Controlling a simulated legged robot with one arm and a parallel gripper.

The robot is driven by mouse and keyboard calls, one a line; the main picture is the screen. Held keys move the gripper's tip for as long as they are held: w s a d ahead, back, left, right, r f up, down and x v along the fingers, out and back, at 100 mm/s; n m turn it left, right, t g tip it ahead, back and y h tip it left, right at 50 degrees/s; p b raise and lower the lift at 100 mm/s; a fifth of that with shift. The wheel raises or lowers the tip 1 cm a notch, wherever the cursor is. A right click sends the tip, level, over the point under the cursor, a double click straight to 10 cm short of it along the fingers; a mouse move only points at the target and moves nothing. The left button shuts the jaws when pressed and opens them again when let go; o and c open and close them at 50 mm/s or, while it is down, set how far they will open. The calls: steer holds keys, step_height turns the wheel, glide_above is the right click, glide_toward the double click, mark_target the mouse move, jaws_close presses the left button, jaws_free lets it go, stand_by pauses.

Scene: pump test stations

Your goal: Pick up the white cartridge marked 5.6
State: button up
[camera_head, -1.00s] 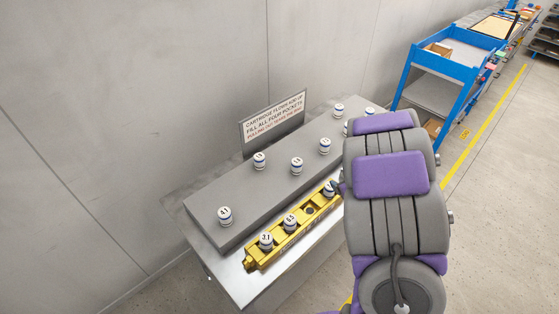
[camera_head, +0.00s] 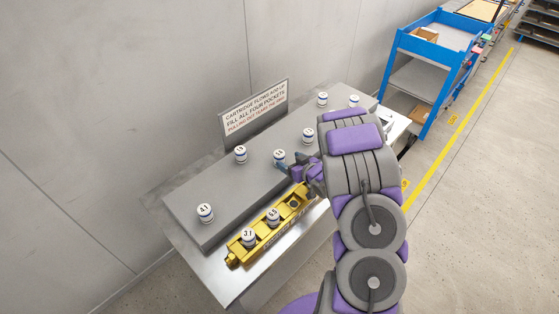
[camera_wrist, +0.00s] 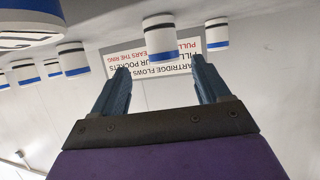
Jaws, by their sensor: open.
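My gripper (camera_head: 286,166) is open, its blue fingers reaching over the grey block from the right. A white cartridge with a blue band (camera_head: 279,156) stands right by the fingertips. In the wrist view, which is upside down, a white cartridge (camera_wrist: 160,36) shows in line with the gap between the open fingers (camera_wrist: 163,68); I cannot tell how far beyond them it is. Its marking cannot be read. Other similar cartridges stand on the block, one marked 4.1 (camera_head: 205,211); no 5.6 marking is legible in any view.
A yellow tray (camera_head: 232,258) holds a cartridge marked 3.1 (camera_head: 248,237) and another beside it (camera_head: 273,216), then an empty pocket (camera_head: 294,204); my arm hides its far end. A sign (camera_head: 254,108) stands behind the grey block (camera_head: 222,186). A blue cart (camera_head: 432,65) is farther back.

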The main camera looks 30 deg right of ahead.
mark_target(283, 159)
steer(key=shift+x, duration=1.1)
steer(key=shift+w+a+f+b, duration=0.2)
steer(key=shift+w+a+b, duration=0.1)
steer(key=shift+w+a, duration=0.25)
steer(key=b+x, duration=0.1)
steer(key=x, duration=0.2)
steer(key=shift+w+f, duration=0.15)
steer(key=shift+f, duration=0.1)
steer(key=shift+w+d+f, duration=0.15)
steer(key=shift+w+d, duration=0.2)
steer(key=shift+w, duration=0.05)
steer(key=shift+d, duration=0.1)
steer(key=shift+a, duration=0.45)
steer(key=c, duration=0.6)
steer(key=shift+s+d, duration=0.1)
steer(key=shift+d, duration=0.2)
steer(key=c, duration=0.5)
